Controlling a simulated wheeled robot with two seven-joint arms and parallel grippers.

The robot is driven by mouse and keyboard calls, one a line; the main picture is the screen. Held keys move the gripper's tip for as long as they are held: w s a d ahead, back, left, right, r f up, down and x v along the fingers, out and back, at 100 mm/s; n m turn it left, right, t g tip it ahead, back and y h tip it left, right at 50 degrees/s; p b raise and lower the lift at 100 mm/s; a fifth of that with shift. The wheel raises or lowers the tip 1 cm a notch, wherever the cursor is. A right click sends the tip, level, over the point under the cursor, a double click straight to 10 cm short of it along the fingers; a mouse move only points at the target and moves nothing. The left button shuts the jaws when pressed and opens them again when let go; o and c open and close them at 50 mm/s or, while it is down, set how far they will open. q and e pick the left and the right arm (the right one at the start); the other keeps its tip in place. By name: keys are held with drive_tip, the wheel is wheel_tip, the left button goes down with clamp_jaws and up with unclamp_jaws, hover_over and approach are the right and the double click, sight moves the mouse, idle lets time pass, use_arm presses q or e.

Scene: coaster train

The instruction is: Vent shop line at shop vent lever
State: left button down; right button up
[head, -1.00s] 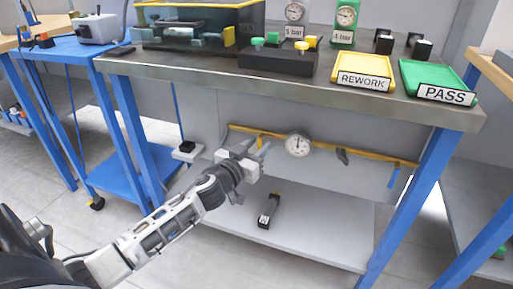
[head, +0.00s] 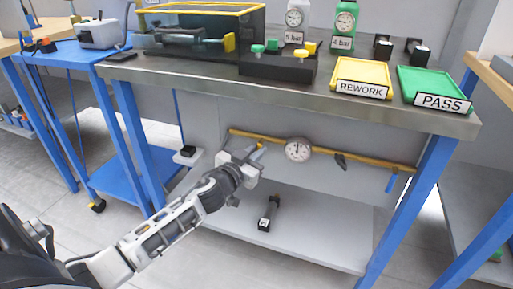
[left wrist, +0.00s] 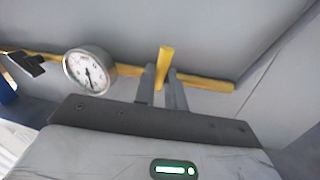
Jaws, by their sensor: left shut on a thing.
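The yellow shop line (head: 370,162) runs along the grey panel under the bench, with a round dial gauge (head: 298,149) on it. In the left wrist view, a short yellow lever (left wrist: 163,58) stands up across the line, between the two fingers of my left gripper (left wrist: 164,82). The gauge shows there to the left of it (left wrist: 90,71). My left gripper (head: 256,151) is shut on the yellow lever at the left part of the line; in the head view its fingers mostly hide the lever. My right gripper is in neither view.
A black handle (head: 341,160) and a blue handle (head: 390,183) sit on the line further right. A black-and-grey object (head: 268,213) lies on the lower shelf (head: 310,235). The bench top above carries a REWORK tray (head: 361,78) and a PASS tray (head: 434,87).

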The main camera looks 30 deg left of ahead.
use_arm(q)
drive_tip(key=shift+s+a+r+m+g+y+p, duration=0.15)
drive_tip(key=shift+r+m+g+y+p, duration=0.3)
drive_tip(key=shift+m+p, duration=1.6)
drive_tip(key=shift+w+a+r+m+g+y+p, duration=0.1)
drive_tip(key=shift+a+m+g+y+p, duration=0.3)
drive_tip(key=shift+m+p, duration=1.55)
drive_tip(key=shift+s+r+m+g+y+p, duration=0.1)
drive_tip(key=shift+r+m+g+y+p, duration=0.5)
drive_tip(key=shift+m, duration=2.4)
use_arm(e)
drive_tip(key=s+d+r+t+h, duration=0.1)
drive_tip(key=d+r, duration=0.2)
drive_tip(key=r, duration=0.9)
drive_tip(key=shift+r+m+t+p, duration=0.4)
drive_tip(key=shift+p, duration=0.05)
use_arm(q)
drive_tip(key=shift+f+t, duration=0.3)
drive_tip(key=shift+t, duration=0.05)
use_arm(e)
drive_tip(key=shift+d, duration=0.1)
use_arm(q)
drive_tip(key=c, duration=1.5)
unclamp_jaws()
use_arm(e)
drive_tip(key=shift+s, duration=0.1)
